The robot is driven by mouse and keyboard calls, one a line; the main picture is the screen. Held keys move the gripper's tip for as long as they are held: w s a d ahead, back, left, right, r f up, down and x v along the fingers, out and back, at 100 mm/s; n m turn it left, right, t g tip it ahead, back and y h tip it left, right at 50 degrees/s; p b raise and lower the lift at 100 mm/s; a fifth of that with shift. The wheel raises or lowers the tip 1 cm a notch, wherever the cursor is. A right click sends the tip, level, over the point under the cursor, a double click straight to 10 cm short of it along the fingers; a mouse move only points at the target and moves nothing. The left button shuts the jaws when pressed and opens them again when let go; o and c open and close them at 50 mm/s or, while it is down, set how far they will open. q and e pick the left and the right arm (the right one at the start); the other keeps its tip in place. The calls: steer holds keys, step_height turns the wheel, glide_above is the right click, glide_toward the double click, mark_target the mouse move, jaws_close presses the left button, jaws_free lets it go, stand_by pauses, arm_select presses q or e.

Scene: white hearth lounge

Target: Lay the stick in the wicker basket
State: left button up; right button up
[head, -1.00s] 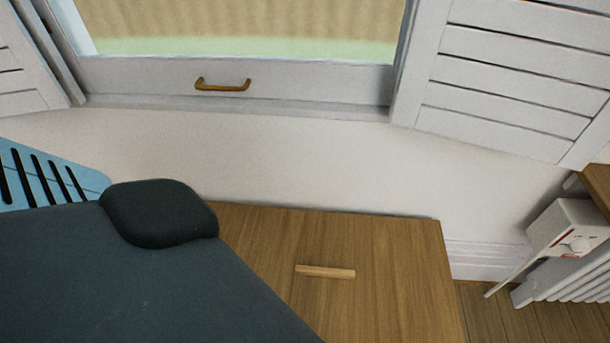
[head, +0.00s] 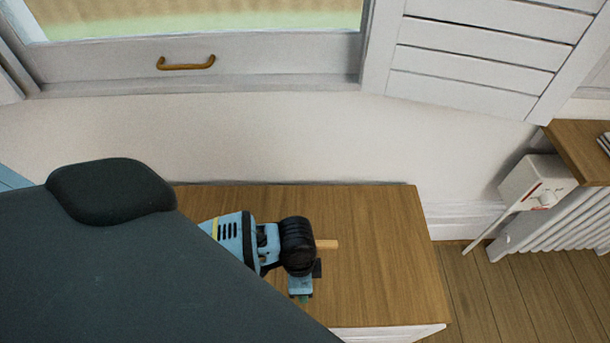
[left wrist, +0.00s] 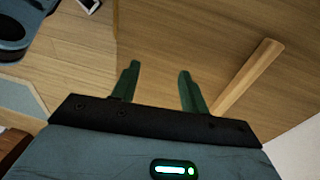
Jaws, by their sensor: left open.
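The stick (head: 328,244) is a short, pale wooden bar lying flat on a wooden top (head: 380,265). In the head view my left gripper (head: 308,285) is over that top, just in front of the stick, and hides the stick's left part. In the left wrist view the two green fingers (left wrist: 158,74) are apart with nothing between them, and the stick (left wrist: 246,77) lies to the right of them. I cannot make out the wicker basket in either view. My right gripper is not in view.
A white wall and a window with a brass handle (head: 186,63) stand behind the wooden top. A white radiator (head: 550,215) and a brown shelf (head: 580,160) are at the right. The right part of the top is clear.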

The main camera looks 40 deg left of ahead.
arm_select(q)
steer(key=y, duration=0.1)
glide_toward(326, 244)
steer(key=shift+t, duration=0.4)
steer(key=s+a, duration=0.1)
steer(key=s, duration=0.1)
steer(key=s+a+f, duration=0.1)
steer(key=s+a, duration=0.1)
steer(key=shift+a, duration=0.35)
steer(key=shift+f+b, duration=0.35)
steer(key=shift+f, duration=0.95)
steer(key=shift+w+a+f+b, duration=0.1)
steer(key=shift+f+b, duration=0.3)
steer(key=shift+f, duration=0.7)
steer(key=shift+w+a+f+b, duration=0.1)
steer(key=shift+f+b, duration=0.25)
steer(key=shift+f, duration=1.2)
jaws_close()
steer(key=shift+r, duration=0.1)
